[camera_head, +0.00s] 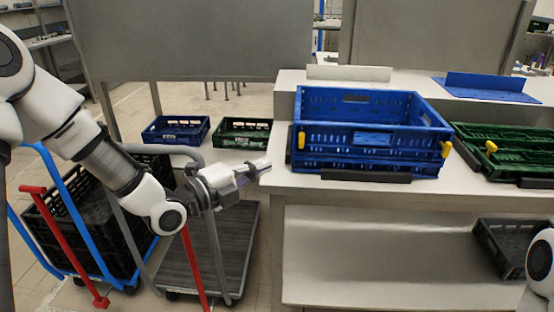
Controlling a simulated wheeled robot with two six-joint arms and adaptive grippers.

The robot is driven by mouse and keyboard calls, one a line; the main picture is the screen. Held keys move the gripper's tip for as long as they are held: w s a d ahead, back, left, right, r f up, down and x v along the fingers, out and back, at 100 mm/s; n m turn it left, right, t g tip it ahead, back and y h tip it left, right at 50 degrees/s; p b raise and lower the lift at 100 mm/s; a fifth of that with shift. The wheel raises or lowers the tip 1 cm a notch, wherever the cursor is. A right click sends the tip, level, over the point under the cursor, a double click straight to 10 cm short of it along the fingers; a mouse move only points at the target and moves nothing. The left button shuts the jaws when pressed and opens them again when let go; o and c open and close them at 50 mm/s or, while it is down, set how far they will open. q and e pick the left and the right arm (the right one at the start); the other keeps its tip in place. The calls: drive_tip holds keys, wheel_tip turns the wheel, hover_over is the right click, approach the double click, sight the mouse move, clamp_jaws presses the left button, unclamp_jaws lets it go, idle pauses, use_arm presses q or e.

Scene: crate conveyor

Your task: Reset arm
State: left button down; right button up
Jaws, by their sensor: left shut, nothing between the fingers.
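My left arm comes in from the left edge of the head view and reaches toward the middle. My left gripper (256,171) points right, shut and empty, in the air in front of the steel counter's left edge, below and left of the blue crate (378,142). It appears apart from the crate. At the lower right edge, a white part of my right arm shows. My right gripper is out of view.
The blue crate, with yellow handles, stands on the counter (330,189). Green crates (510,150) stand to its right. A black crate (503,246) is on the lower shelf. Below my left arm are a flat trolley (235,245) and a blue-framed cart with a black crate (60,235).

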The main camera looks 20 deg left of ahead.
use_arm(q)
drive_tip(key=shift+s+a, duration=0.1)
drive_tip(key=shift+s, duration=0.15)
